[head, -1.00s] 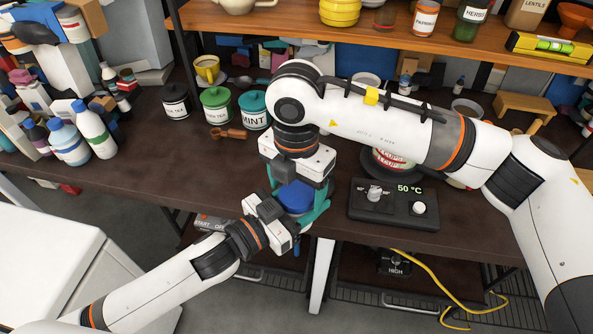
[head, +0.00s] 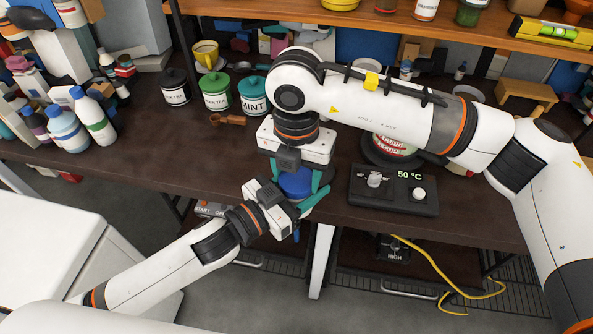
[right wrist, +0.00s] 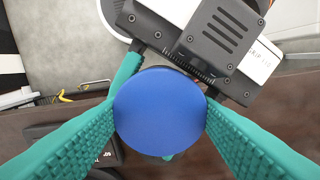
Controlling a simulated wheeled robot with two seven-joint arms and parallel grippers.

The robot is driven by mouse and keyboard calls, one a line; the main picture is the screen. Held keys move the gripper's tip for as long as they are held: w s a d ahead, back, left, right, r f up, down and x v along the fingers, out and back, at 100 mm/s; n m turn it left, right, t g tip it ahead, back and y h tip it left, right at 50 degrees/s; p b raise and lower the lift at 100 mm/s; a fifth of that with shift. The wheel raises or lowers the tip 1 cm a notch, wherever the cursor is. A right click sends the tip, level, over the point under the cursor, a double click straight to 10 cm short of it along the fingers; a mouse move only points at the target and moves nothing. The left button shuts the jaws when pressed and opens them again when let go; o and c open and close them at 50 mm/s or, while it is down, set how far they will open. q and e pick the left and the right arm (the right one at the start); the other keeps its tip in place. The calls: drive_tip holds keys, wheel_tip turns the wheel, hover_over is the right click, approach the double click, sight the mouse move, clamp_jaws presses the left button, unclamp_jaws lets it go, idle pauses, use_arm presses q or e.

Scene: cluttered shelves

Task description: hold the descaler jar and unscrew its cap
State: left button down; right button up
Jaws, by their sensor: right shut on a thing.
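The descaler jar shows only its round blue cap (head: 293,185), near the front edge of the brown worktop. The jar's body is hidden below it. My right gripper (right wrist: 161,108) comes down from above, its teal fingers shut on opposite sides of the cap (right wrist: 158,112). My left gripper (head: 282,205) reaches in from the lower left, below the cap at the jar's height. In the right wrist view its dark and white body is beside the cap at upper right. Its fingers are mostly hidden under the cap, so their grip is unclear.
A hot plate control box (head: 393,190) reading 50 °C stands close on the right. Tea canisters, including a MINT canister (head: 253,97), and a brown wooden scoop (head: 228,119) stand behind left. Bottles (head: 92,115) crowd the far left. The worktop's left middle is clear.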

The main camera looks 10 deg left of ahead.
drive_tip(key=o, duration=1.1)
